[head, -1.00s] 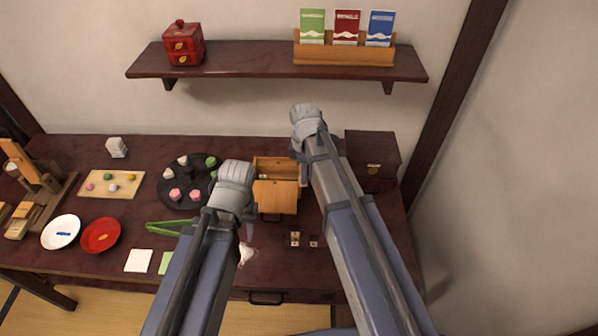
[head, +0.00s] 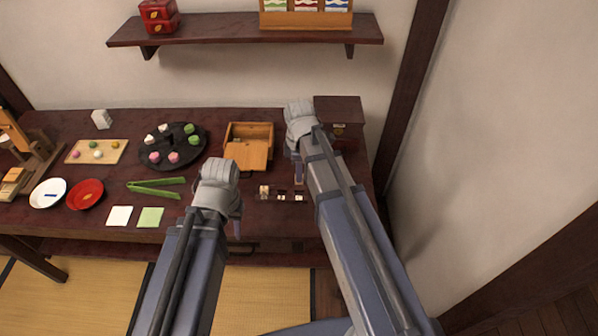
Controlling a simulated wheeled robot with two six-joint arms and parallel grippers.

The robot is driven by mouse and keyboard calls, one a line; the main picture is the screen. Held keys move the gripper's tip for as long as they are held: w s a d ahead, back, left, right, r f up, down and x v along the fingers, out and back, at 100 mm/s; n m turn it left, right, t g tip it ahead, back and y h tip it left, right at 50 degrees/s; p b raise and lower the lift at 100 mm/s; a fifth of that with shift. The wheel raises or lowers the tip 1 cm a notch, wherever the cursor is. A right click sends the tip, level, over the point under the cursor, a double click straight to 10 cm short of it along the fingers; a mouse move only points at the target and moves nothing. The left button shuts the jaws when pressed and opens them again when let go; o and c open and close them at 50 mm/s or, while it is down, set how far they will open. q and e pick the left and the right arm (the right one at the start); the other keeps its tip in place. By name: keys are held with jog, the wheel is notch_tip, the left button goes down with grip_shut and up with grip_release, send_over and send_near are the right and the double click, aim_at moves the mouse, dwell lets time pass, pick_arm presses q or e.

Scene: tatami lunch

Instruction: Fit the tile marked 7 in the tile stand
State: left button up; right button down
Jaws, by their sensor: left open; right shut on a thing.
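My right gripper (head: 298,172) points down to the right of the open wooden box. It is shut on a small tile, mostly hidden by the fingers; its mark cannot be read. Just below it on the table is a short row of small pale-faced pieces: a taller one (head: 264,190) at the left and smaller ones (head: 282,197) to its right. This row seems to be the tile stand with tiles, but it is too small to tell them apart or read a 7. My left gripper (head: 237,225) is open and empty near the table's front edge, left of the row.
The wooden box (head: 262,131) stands behind the row, its lid slid toward the front. A dark chest (head: 340,106) is behind my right arm. A dark round tray (head: 172,146) with sweets, green tongs (head: 155,188), a red plate (head: 85,195) and a white plate (head: 47,192) lie left.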

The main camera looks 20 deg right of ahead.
jog(key=shift+f+b, duration=1.75)
jog(key=shift+f, duration=0.25)
jog(key=shift+f+b, duration=1.3)
jog(key=c, duration=0.8)
grip_release()
jog(key=shift+r, duration=0.15)
notch_tip(320, 180, up, 8)
jog(key=p, duration=0.8)
jog(key=shift+f, duration=0.2)
